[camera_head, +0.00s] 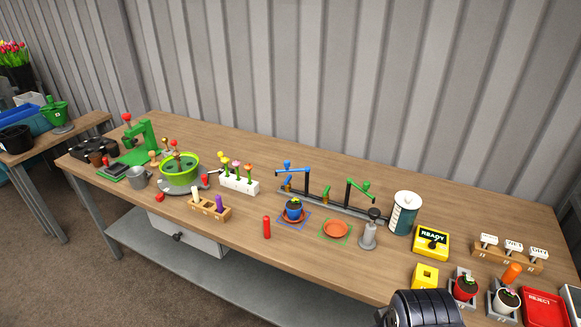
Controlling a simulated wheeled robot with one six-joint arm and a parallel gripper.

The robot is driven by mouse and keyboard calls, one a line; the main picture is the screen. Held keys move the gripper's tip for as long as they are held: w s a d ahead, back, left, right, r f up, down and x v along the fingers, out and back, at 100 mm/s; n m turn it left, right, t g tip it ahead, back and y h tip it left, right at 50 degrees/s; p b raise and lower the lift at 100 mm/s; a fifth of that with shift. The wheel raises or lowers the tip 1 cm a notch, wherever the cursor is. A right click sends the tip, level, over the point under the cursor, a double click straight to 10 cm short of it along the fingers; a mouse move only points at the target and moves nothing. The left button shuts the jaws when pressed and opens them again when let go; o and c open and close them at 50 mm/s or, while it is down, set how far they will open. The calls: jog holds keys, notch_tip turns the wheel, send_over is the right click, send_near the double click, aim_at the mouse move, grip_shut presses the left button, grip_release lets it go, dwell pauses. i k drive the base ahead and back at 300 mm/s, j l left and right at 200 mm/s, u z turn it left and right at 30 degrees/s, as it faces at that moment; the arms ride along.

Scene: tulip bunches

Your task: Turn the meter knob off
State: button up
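I cannot tell for certain which thing is the meter. A yellow box (432,242) with a dark panel reading READY stands at the right of the bench; no knob is clear on it. A smaller yellow block (424,276) with a dark mark on its face stands in front of it. An orange upright piece (512,272) stands further right, too small to tell whether it is a knob. A black ribbed, rounded part at the bottom edge looks like my arm; the fingers of my gripper do not show.
The wooden bench (330,262) holds a green pot (180,172), a white flower block (239,183), a blue and green lever rack (335,203), a white cylinder (403,213) and a grey pump-like post (369,232). Small potted plants and a red REJECT tray (541,307) crowd the right.

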aim_at(431, 245)
jog(key=i+l+z, duration=0.15)
jog(key=z, duration=0.3)
jog(key=i+z, duration=0.25)
jog(key=z, duration=0.2)
